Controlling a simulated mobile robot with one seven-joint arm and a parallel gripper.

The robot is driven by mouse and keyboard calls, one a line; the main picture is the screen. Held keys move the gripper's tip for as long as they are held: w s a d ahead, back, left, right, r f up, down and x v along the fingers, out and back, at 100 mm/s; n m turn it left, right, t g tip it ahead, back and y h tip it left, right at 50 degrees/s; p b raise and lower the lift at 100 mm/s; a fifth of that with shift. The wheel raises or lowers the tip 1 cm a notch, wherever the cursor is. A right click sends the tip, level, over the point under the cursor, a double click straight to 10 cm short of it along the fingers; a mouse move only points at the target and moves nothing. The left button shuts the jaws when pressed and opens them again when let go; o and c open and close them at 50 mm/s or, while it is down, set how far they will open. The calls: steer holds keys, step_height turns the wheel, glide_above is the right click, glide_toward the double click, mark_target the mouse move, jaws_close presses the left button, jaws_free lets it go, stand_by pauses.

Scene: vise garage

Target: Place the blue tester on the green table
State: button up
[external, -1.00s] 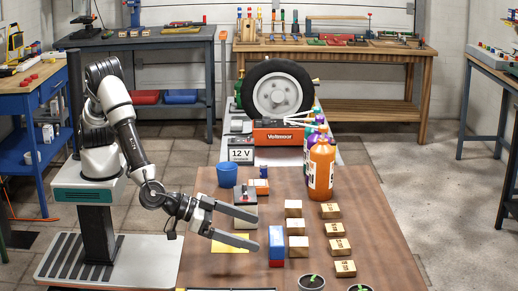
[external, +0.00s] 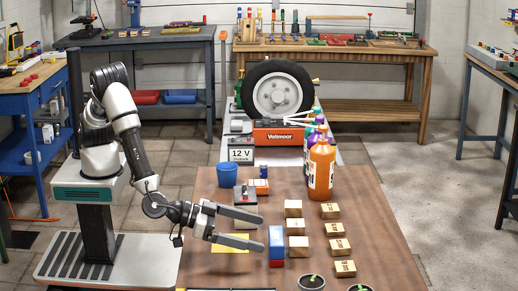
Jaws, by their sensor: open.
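An upright block, blue above and red below (external: 276,246), stands on the brown table; it may be the blue tester, but I cannot read its markings. My gripper (external: 258,236) is open and empty. Its two long grey fingers point right, with their tips just left of this block and apparently clear of it. A grey box with a red part (external: 245,197) sits behind the upper finger. No plainly green table shows; only a thin green edge (external: 3,247) appears at the far left.
The brown table (external: 370,225) holds several small cartons (external: 298,246) right of the block. Behind are a blue cup (external: 226,175) and orange bottle (external: 321,170). Two plant pots (external: 311,283) stand at the front. A blue workbench (external: 48,95) is at the left.

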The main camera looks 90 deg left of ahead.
mark_target(277, 241)
steer(key=shift+x, duration=0.85)
steer(key=x, duration=0.1)
steer(key=b+x, duration=0.1)
steer(key=x, duration=0.2)
steer(key=shift+s+d+f+b, duration=0.1)
steer(key=shift+d+f+b, duration=0.2)
steer(key=shift+f, duration=0.05)
steer(key=shift+w+f, duration=0.1)
steer(key=shift+w, duration=0.55)
steer(key=c, duration=1.3)
step_height(277, 241, up, 10)
steer(key=p, duration=0.3)
steer(key=s+a+r+n+g+y+p, duration=0.2)
steer(key=a+p, duration=0.4)
steer(key=a, duration=0.8)
steer(key=s+a+r+n+g+y+p, duration=0.2)
steer(key=s+a+r+n+y+p, duration=0.3)
steer(key=a, duration=0.9)
steer(key=s+a+r+n+g+y+p, duration=0.2)
steer(key=a+p, duration=0.6)
steer(key=a, duration=0.7)
steer(key=shift+s+r+n+y+p, duration=0.2)
steer(key=shift+s+r+n+y, duration=0.15)
steer(key=shift+r+n+y, duration=0.3)
steer(key=shift+s+r+n+y+p, duration=0.2)
steer(key=shift+s+r+n+y, duration=0.25)
steer(key=shift+y, duration=0.4)
